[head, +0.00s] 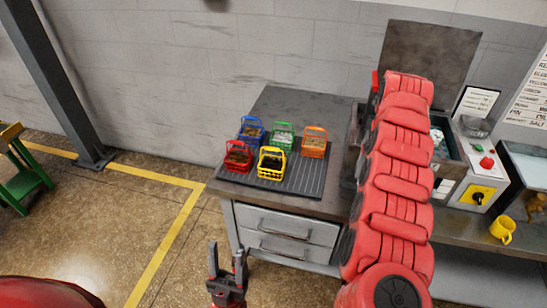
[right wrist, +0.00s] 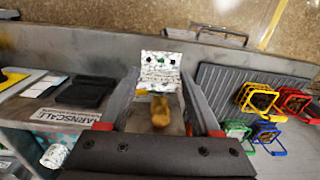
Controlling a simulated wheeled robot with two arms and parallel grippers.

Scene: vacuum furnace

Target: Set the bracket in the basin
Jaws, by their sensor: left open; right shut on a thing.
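In the right wrist view my right gripper (right wrist: 161,92) is shut on a white, dark-speckled piece with small holes, which looks like the bracket (right wrist: 160,60). It stands out past the fingertips. A yellow-brown patch shows between the fingers; I cannot tell what it is. In the head view my right arm hides this gripper and the bracket. A grey open-topped box (head: 455,168), perhaps the basin, stands right of that arm and is partly hidden by it. My left gripper (head: 227,260) is open and empty, low in front of the drawers.
Several coloured baskets, one of them yellow (head: 271,163), stand on a ribbed black mat (head: 240,183) on the bench. A control box (head: 483,170) and a yellow mug (head: 503,229) are at the right. A dark upright panel (head: 425,50) stands behind. The bench's back left is clear.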

